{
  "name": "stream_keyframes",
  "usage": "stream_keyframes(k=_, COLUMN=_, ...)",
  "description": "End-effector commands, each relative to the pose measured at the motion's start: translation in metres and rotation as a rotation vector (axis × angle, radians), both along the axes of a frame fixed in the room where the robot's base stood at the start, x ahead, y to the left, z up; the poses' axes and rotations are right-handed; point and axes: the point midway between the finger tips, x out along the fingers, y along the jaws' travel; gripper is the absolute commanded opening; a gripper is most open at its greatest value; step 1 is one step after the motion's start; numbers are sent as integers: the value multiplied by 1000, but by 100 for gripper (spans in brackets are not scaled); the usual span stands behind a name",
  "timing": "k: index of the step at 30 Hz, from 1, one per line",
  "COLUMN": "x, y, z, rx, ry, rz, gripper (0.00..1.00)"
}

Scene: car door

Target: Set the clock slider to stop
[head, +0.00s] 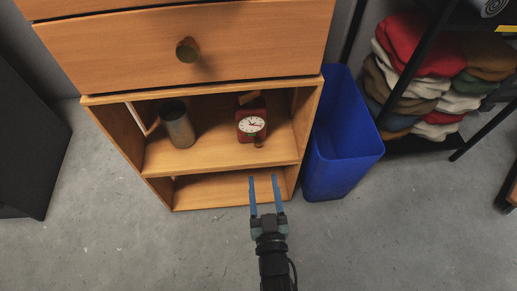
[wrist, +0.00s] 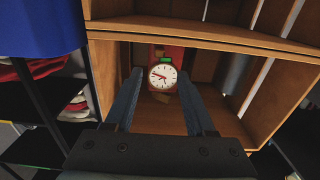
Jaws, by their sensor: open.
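The red clock (head: 251,124) with a white round face stands on the upper open shelf of the wooden cabinet. It also shows in the wrist view (wrist: 162,76), between and beyond my fingers, with a small green part at the edge of its face. I cannot make out its slider for certain. My gripper (head: 264,178) is open and empty, with two blue fingers apart. It is in front of the cabinet and does not touch the clock. Its fingers show in the wrist view (wrist: 163,84) on either side of the clock.
The wooden cabinet (head: 207,204) has a drawer with a round knob (head: 187,50) above the shelf. A grey cylinder (head: 177,125) stands left of the clock. A blue bin (head: 345,150) stands right of the cabinet, beside a black rack with folded cloths (head: 408,75). Floor in front is clear.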

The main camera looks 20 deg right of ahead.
Motion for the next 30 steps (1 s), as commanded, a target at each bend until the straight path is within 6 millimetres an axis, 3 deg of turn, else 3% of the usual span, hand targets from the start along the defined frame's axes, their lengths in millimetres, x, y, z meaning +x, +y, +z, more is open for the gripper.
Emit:
stream_keyframes(k=6, x=48, y=-13, z=-4, rx=-2, ry=-6, rz=1, gripper=55)
stream_keyframes(k=12, x=80, y=-23, z=-2, rx=-2, ry=-3, rz=0, gripper=55)
stream_keyframes(k=18, x=95, y=-27, z=-1, rx=0, ry=0, rz=0, gripper=55)
stream_keyframes(k=27, x=97, y=-28, z=0, rx=1, ry=0, rz=0, gripper=55)
stream_keyframes(k=30, x=97, y=-28, z=0, rx=1, ry=0, rz=0, gripper=41)
